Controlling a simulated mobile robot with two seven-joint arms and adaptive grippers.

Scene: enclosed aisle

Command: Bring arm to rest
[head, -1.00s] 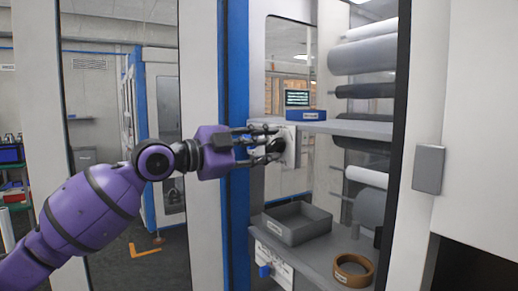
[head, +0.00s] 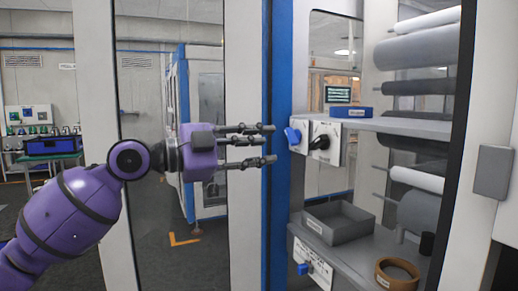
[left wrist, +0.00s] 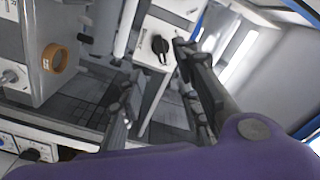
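My left gripper (head: 268,146) is in the middle of the head view, at the end of my purple arm. Its dark fingers are spread apart with nothing between them, and they point right toward the blue post. The fingers also show open in the left wrist view (left wrist: 158,72). A panel with a black knob (head: 320,142) and a blue knob (head: 292,136) is right of the fingertips, with a gap between. The black knob also shows in the left wrist view (left wrist: 160,45). My right gripper is not in view.
A blue post (head: 279,200) stands between the gripper and the cabinet. A grey bin (head: 340,224) and a brown ring (head: 397,272) sit on the lower shelf; a blue box (head: 352,112) is on the upper shelf. A green-topped table (head: 48,157) is far left.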

